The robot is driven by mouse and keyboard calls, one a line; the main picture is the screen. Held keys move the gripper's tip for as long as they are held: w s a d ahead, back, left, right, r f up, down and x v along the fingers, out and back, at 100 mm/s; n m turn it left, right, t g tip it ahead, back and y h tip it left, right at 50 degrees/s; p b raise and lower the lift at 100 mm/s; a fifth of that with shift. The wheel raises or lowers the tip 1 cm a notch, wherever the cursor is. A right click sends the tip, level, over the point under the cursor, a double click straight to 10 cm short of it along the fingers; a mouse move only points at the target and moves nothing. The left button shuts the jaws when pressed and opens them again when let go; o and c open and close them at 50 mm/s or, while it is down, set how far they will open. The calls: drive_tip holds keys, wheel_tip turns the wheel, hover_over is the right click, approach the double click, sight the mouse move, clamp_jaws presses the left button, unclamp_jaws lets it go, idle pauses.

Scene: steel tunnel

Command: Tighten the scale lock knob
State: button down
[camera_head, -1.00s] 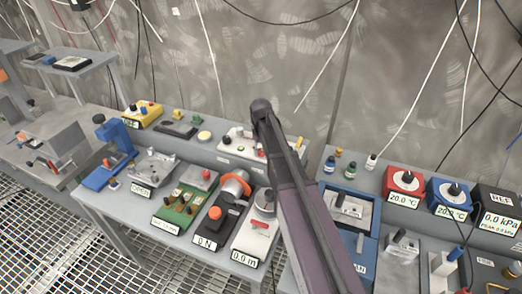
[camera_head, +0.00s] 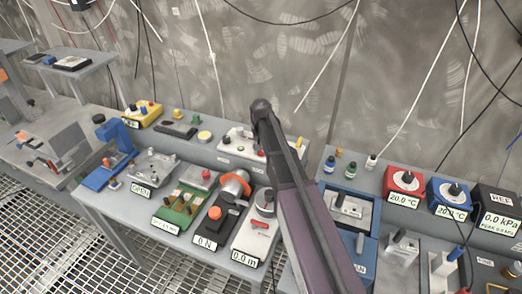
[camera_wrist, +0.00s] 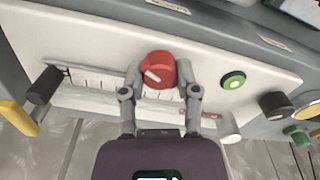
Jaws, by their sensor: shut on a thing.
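The red knob (camera_wrist: 160,66) with a white pointer mark sits on a white panel (camera_wrist: 60,25) in the wrist view. I take it to be the scale lock knob. My gripper (camera_wrist: 161,80) is shut on the red knob, with one finger on each side. A slot with scale marks (camera_wrist: 90,79) runs along the panel below the knob. In the head view the white panel (camera_head: 232,143) stands on the back shelf. My arm covers part of it there, and my fingers and their contact with the knob are hidden.
A green button (camera_wrist: 233,79) is right of the knob, and a black knob (camera_wrist: 46,85) is at the panel's left. In the head view, a red dial box (camera_head: 403,182) and a blue dial box (camera_head: 449,197) stand right of my arm. Wires hang along the back wall.

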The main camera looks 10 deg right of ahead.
drive_tip(key=shift+s, duration=0.1)
drive_tip(key=shift+c, duration=1.7)
unclamp_jaws()
drive_tip(key=shift+n, duration=0.5)
